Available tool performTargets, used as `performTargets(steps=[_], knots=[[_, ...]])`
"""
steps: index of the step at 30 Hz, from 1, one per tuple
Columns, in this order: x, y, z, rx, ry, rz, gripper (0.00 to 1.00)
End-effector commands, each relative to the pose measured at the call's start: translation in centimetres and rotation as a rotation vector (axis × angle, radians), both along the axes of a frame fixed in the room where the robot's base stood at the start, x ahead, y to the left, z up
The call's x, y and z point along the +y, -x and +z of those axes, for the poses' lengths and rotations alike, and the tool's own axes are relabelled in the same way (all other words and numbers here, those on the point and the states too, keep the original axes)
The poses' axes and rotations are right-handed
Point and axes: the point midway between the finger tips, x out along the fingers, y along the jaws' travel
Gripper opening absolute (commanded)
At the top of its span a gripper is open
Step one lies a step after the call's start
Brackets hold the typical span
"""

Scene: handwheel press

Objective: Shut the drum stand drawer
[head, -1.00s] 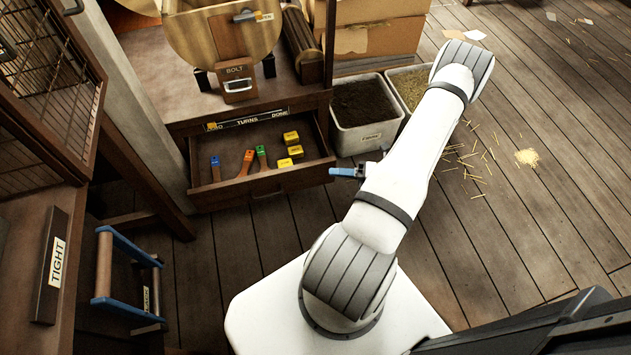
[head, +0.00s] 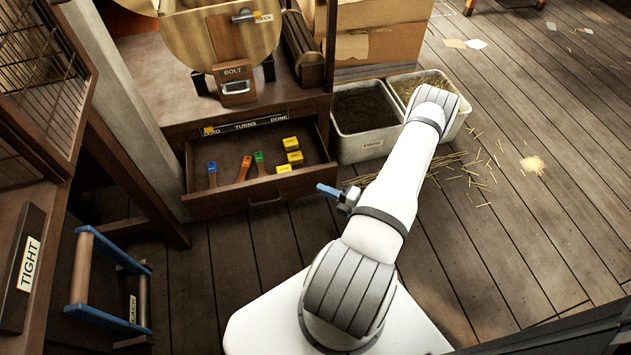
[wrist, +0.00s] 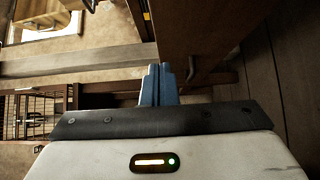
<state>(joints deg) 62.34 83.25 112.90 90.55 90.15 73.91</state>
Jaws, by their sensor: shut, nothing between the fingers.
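The drum stand drawer (head: 230,203) is pulled out under the wooden drum in the head view. It holds blue, orange and green handled tools and several yellow blocks. Its front has a metal handle (head: 265,199). My gripper (head: 327,190) has blue fingers and is shut and empty. In the head view it is just right of the drawer's front right corner, apart from the handle. In the wrist view the shut fingers (wrist: 158,85) point at a wooden panel edge. I cannot tell whether they touch it.
A bin of dark material (head: 362,125) and a bin of straw (head: 452,84) stand right of the drum stand. A blue frame with a wooden bar (head: 82,268) is at the lower left. A wooden post (head: 128,110) stands left of the drawer.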

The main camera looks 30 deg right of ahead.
Motion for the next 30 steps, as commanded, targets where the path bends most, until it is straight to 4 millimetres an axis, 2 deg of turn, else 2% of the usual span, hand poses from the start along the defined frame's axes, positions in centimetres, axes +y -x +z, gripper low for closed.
performTargets(steps=[2, 6, 10, 22, 23, 30], knots=[[0.7, -1.2, -0.2, -0.001, 0.000, 0.005, 0.00], [0.0, -3.3, -0.2, -0.002, 0.004, 0.001, 0.00], [-0.4, -4.5, -0.2, -0.001, 0.003, 0.000, 0.00], [-0.6, -5.0, 0.0, 0.000, 0.001, -0.001, 0.00], [0.6, -5.1, 0.0, 0.001, -0.003, 0.001, 0.00], [-0.7, -5.3, 0.0, -0.001, 0.002, 0.003, 0.00]])
